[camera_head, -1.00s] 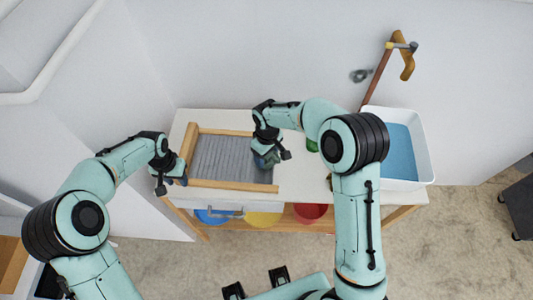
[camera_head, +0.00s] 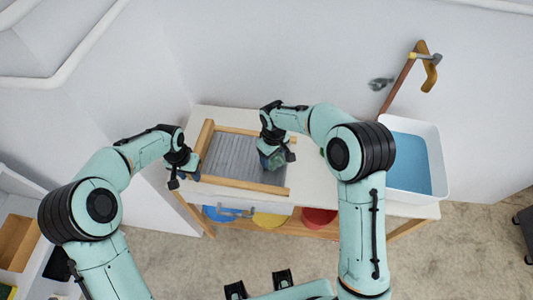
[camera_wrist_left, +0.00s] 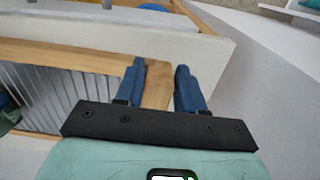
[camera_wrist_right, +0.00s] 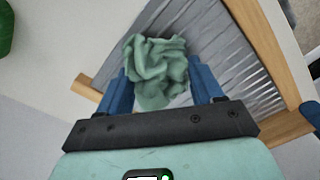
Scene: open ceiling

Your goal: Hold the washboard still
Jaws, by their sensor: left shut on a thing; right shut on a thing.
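The washboard (camera_head: 231,155), a ribbed grey metal panel in a wooden frame, lies on the white table. My left gripper (camera_head: 187,177) is at its left end; in the left wrist view its blue fingers (camera_wrist_left: 160,88) are on either side of the wooden frame rail (camera_wrist_left: 155,85). My right gripper (camera_head: 274,157) is over the right part of the washboard. In the right wrist view a crumpled green cloth (camera_wrist_right: 157,68) is between its fingers (camera_wrist_right: 160,90), against the ribbed panel (camera_wrist_right: 222,50).
A white basin of blue water (camera_head: 410,164) stands at the table's right end. A wall-mounted wooden-handled fixture (camera_head: 428,72) is above it. Blue, yellow and red round items (camera_head: 319,217) sit on the shelf under the table. A green object (camera_wrist_right: 5,28) shows at the right wrist view's edge.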

